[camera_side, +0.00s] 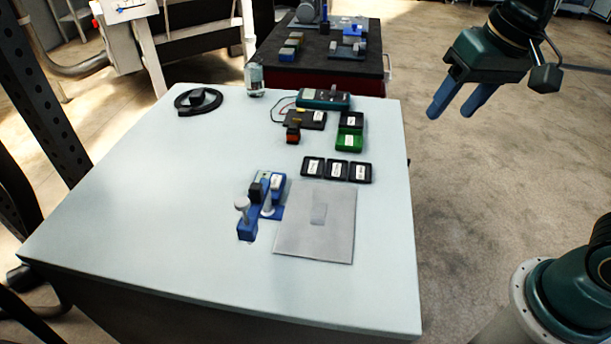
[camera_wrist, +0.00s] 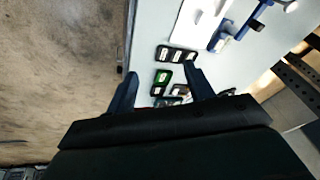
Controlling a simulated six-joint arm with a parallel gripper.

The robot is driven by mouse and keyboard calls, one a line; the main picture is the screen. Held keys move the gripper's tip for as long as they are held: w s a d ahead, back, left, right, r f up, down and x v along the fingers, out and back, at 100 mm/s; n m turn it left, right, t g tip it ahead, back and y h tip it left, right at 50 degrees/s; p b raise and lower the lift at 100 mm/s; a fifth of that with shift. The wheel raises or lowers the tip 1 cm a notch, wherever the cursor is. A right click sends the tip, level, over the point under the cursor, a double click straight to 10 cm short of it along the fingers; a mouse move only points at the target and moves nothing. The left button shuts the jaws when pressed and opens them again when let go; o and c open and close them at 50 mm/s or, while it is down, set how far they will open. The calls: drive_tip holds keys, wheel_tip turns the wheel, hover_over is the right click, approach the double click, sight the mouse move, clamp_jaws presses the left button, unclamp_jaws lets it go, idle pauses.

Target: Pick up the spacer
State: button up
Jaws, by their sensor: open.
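My gripper (camera_side: 450,114) is open and empty, raised off the table's right edge in the side view. Its two blue fingers also show spread apart in the wrist view (camera_wrist: 160,71). No part is clearly marked as the spacer. A small grey rectangular piece (camera_side: 318,214) lies on a light grey square plate (camera_side: 290,240) and may be it. My gripper is well apart from all of these.
The pale table (camera_side: 160,200) is bare on its left and front. Black labelled trays (camera_side: 337,169) sit behind the plate. A green tray (camera_side: 349,141), a meter (camera_side: 323,99), a glass jar (camera_side: 255,80) and a black round stand (camera_side: 199,99) are further back.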

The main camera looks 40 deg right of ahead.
drive_tip(key=w+a+f+m+g, duration=0.3)
drive_tip(key=w+a+f+m, duration=0.2)
drive_tip(key=w+a+f, duration=0.6)
drive_tip(key=w+a, duration=0.2)
drive_tip(key=a, duration=0.1)
drive_tip(key=shift+w+a+f+m+g+h, duration=0.2)
drive_tip(key=shift+w+f+m+g+h, duration=0.1)
drive_tip(key=shift+f, duration=0.15)
hover_over(319, 210)
drive_tip(key=shift+f, duration=4.15)
drive_tip(key=shift+f, duration=2.6)
